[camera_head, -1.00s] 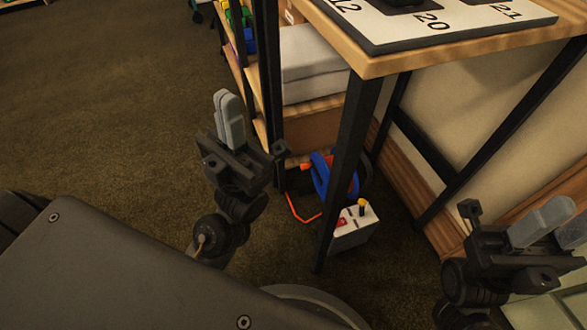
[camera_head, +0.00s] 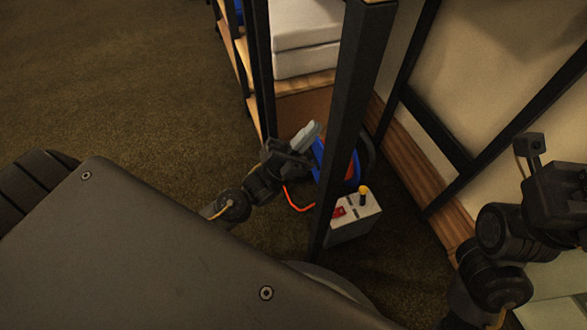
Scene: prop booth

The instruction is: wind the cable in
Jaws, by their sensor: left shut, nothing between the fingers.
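An orange cable (camera_head: 291,203) runs from near the reel along the floor to a pale grey box (camera_head: 357,222). The box has a red switch and a yellow-topped lever (camera_head: 363,195). My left gripper (camera_head: 306,136) is shut and empty, just left of the reel's upper part; I cannot tell whether it touches it. My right gripper (camera_head: 560,190) is at the right edge, well away from the reel, with its fingers out of view.
A wooden shelf (camera_head: 290,92) with white boxes (camera_head: 304,42) is behind my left gripper. A skirting board and wall lie to the right. Carpet on the left is clear.

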